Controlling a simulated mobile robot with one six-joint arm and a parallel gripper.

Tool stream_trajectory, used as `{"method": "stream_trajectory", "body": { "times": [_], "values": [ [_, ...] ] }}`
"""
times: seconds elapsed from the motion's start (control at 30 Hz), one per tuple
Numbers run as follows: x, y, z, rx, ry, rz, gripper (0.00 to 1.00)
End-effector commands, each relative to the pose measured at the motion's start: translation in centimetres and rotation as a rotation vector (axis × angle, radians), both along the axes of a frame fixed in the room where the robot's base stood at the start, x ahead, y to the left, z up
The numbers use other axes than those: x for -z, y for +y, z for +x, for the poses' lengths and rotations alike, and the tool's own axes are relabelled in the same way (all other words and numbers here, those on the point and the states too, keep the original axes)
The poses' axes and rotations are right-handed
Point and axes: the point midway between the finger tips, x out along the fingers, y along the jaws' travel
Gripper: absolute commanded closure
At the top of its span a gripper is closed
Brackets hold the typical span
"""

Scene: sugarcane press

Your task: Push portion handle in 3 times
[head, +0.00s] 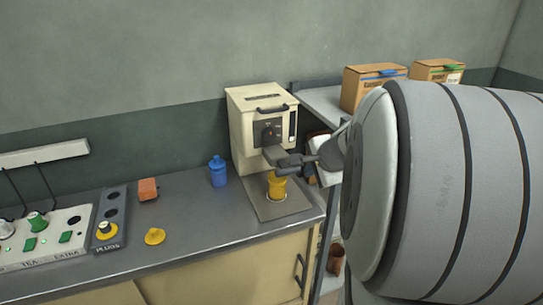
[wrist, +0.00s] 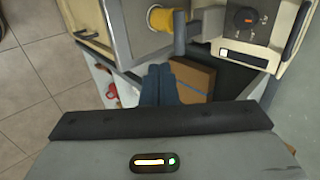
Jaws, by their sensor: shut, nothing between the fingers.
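The cream press machine (head: 250,112) stands on the counter against the wall, with a dark front panel and an orange-marked dial (wrist: 243,17). A grey part (head: 274,153) juts from its front, above a yellow cup (head: 277,188). In the wrist view a blue-grey bar (wrist: 180,36), possibly the portion handle, projects beside the yellow cup (wrist: 162,18). My gripper (head: 285,165) is in front of the machine, right of the cup; in the wrist view its fingers (wrist: 159,70) are together and empty, apart from the bar. Whether it touches anything in the head view is unclear.
A blue bottle (head: 218,172), an orange-brown block (head: 148,189) and a yellow lid-like piece (head: 155,236) are on the counter. A control panel (head: 45,238) is at left. Cardboard boxes (head: 367,88) sit on a shelf at right. Open counter lies left of the machine.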

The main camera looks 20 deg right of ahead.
Motion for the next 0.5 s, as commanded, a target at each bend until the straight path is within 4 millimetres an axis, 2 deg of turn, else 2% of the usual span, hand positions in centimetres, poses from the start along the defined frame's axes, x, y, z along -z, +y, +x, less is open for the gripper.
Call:
{"method": "stream_trajectory", "body": {
  "times": [0.4,0.43,0.5],
  "values": [
    [6.9,0.0,5.7,-0.002,0.005,0.002,1.0],
    [7.3,-0.1,6.1,-0.002,0.005,0.001,1.0],
    [6.9,-0.1,7.2,-0.003,0.003,0.0,1.0]
  ]
}}
